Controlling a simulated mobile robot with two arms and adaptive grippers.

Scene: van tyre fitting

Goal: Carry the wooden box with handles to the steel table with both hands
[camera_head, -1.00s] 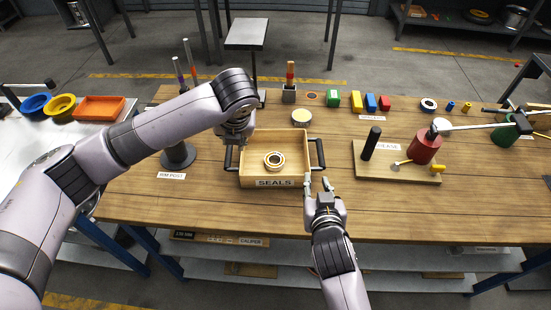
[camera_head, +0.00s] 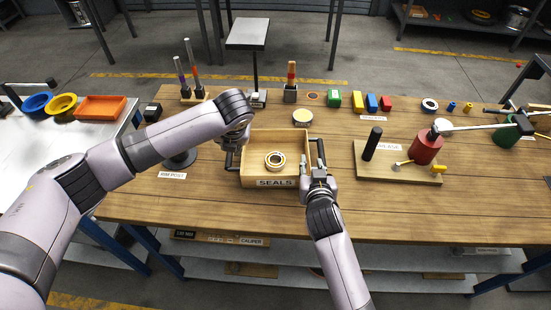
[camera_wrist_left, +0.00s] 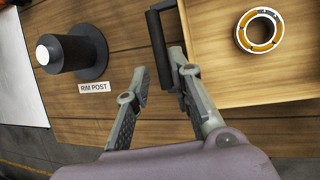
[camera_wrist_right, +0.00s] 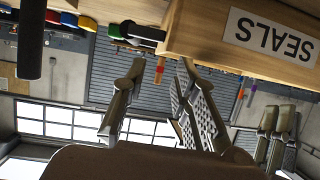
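The wooden box (camera_head: 290,138), labelled SEALS, sits on the wooden workbench with a pale ring (camera_head: 275,160) inside. It has a dark handle on each side; the left handle (camera_wrist_left: 158,40) shows in the left wrist view. My left gripper (camera_wrist_left: 162,62) is open at that handle, with one finger on each side of it. In the head view its fingers are mostly hidden by the wrist. My right gripper (camera_head: 313,160) is open at the right handle (camera_wrist_right: 143,31), whose end lies near its fingertips. A grey metal-topped table (camera_head: 62,135) stands at the left.
The left table carries blue and yellow bowls (camera_head: 61,105) and an orange tray (camera_head: 100,108). A dark rim post (camera_head: 181,158) stands left of the box. A board (camera_head: 398,176) with a red can (camera_head: 426,148) lies to the right. The bench front is clear.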

